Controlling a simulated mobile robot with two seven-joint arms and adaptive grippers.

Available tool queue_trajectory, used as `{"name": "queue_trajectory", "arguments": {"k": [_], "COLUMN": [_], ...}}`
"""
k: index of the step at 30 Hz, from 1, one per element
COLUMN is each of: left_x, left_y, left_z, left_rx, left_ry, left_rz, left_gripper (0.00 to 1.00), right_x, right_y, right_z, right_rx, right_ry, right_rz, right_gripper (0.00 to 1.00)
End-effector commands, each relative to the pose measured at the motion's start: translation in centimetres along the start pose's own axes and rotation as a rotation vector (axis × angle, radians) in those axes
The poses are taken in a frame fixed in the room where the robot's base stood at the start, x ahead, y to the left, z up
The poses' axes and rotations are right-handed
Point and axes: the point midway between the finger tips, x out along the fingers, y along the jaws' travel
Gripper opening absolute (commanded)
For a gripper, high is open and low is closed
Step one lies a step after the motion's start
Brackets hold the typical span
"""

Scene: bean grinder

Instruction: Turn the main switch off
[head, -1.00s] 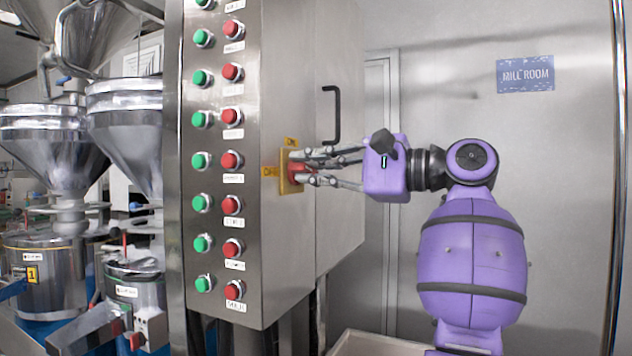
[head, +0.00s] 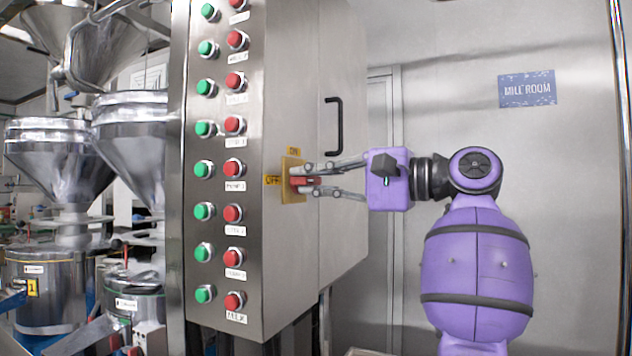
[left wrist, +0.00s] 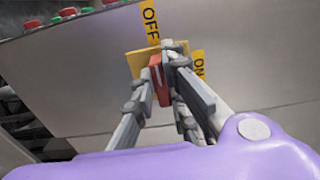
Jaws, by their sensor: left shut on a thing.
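The main switch has a red handle (head: 298,182) on a yellow plate (head: 291,197) on the side of the steel cabinet. An ON label (head: 294,151) is above the plate and an OFF label (head: 272,181) is at its left. The handle lies about level, in line with OFF. My left gripper (head: 306,179) is shut on the handle, one finger above and one below. In the left wrist view, the red handle (left wrist: 156,66) shows between the fingers, below the OFF label (left wrist: 150,20); the ON label (left wrist: 199,65) is at the right. The fingers hide part of the handle.
The cabinet front carries columns of green buttons (head: 203,170) and red buttons (head: 234,168). A black door handle (head: 333,127) sticks out above my gripper. Steel hoppers (head: 125,130) stand at the left. A MILL ROOM sign (head: 527,89) hangs on the back wall.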

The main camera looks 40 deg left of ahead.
Motion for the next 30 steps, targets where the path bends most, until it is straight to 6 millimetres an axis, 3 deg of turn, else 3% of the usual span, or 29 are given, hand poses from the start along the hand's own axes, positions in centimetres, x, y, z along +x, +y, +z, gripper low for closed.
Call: {"name": "queue_trajectory", "arguments": {"k": [2, 3, 6, 15, 19, 30], "left_x": [0.0, 0.0, 0.0, -0.1, -1.0, -8.4], "left_y": [0.0, 0.0, 0.0, 0.0, 0.0, 0.0], "left_z": [0.1, 0.1, 0.1, 0.0, -0.1, -0.1], "left_rx": [-0.002, -0.002, -0.001, 0.0, 0.001, 0.002], "left_ry": [-0.001, -0.001, -0.001, 0.0, 0.002, 0.003], "left_rz": [0.002, 0.002, 0.002, 0.001, 0.0, 0.001], "left_gripper": [0.0, 0.18, 0.31, 0.31, 0.31, 0.31], "right_x": [0.1, 0.1, 0.2, 0.1, 0.0, 0.1], "right_y": [0.0, -0.1, -0.1, 0.0, 0.0, 0.0], "right_z": [-0.2, -0.3, -0.5, -0.2, -0.1, -0.1], "right_rx": [-0.001, -0.001, -0.001, 0.002, 0.002, -0.001], "right_ry": [0.004, 0.005, 0.009, 0.003, 0.001, 0.002], "right_rz": [-0.001, -0.001, -0.002, 0.001, 0.001, -0.001], "right_gripper": [0.4, 0.4, 0.4, 0.4, 0.4, 0.4]}}
